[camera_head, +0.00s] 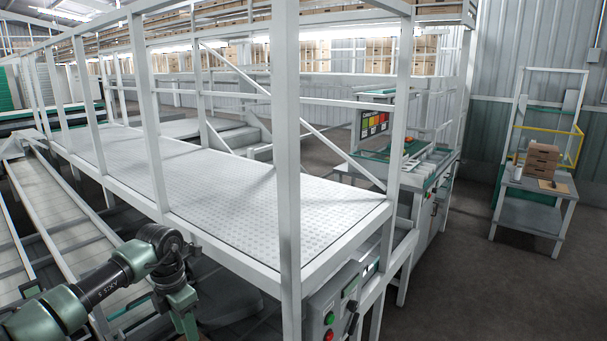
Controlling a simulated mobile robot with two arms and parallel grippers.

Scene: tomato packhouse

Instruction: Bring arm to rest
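My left arm (75,300) comes in from the lower left, green and black. It bends at a dark joint and its end section points down, running out of the bottom edge. The fingers of my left gripper do not show, so its opening and anything in it are hidden. My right arm and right gripper are not in view.
A white-framed platform with a studded metal deck (190,185) stands close ahead, its posts rising beside my arm. Roller conveyors (62,215) lie at left. A control box (333,312) hangs on the frame's near end. A grey table (532,213) with brown boxes (541,160) stands right; open floor lies between.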

